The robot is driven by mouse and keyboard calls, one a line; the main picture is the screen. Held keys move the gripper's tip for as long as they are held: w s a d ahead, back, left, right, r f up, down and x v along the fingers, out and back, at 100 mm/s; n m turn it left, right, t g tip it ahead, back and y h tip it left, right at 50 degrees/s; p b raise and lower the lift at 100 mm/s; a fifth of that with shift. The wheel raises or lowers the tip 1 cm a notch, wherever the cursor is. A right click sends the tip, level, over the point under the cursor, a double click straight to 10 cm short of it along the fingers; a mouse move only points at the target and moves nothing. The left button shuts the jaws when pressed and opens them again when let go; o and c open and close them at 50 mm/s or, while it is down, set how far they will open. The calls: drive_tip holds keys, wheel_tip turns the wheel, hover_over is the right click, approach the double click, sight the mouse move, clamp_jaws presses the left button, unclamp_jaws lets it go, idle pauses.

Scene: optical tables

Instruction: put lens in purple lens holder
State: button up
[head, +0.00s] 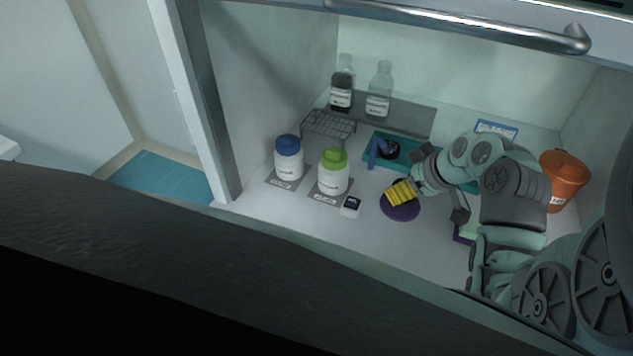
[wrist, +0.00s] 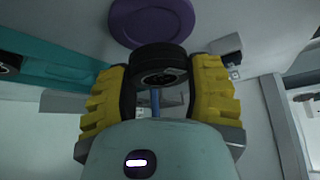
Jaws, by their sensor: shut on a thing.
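My gripper (head: 402,193) has yellow fingers and is over the purple round holder (head: 401,212) in the head view. In the wrist view, my gripper (wrist: 160,82) is shut on a black, round, ring-like lens (wrist: 158,60), with one finger on each side. The purple holder (wrist: 150,18) shows as a flat disc just beyond the lens. The lens overlaps its edge in this view; I cannot tell whether they touch. In the head view the fingers hide the lens and part of the holder.
A teal tray (head: 412,148) behind holds a black round piece and a blue post. White bottles with blue (head: 289,160) and green (head: 333,175) lids stand left, near a small white device (head: 350,206). An orange container (head: 565,180) stands right. The front left floor is clear.

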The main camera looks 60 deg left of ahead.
sight(400, 205)
drive_tip(key=shift+a, duration=0.15)
drive_tip(key=shift+f+p, duration=0.65)
drive_tip(key=shift+f, duration=1.1)
drive_tip(key=shift+f, duration=0.1)
drive_tip(key=shift+f, duration=0.1)
drive_tip(key=o, duration=1.1)
drive_tip(key=shift+w, duration=0.1)
drive_tip(key=shift+r, duration=0.25)
